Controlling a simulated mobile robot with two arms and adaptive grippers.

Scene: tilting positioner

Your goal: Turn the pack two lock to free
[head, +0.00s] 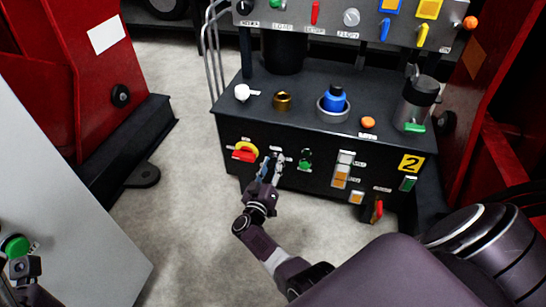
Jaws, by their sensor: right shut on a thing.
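My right gripper (271,164) is at the front face, between the red and yellow rotary switch (245,152) and the green knob (305,158). It is shut on a small grey control (279,157), probably the lock, which the fingers mostly cover. Its pointing direction and label are too small to read. My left gripper (25,268) is at the bottom left, just below a green button (15,246) on a grey panel; whether its fingers are open is unclear.
The top of the pack carries a white knob (242,92), a brass fitting (283,99), a blue cap (334,98) and an orange knob (368,122). A red handle (377,210) hangs low at the right. Red frames (75,75) stand either side. Open floor (180,205) lies left.

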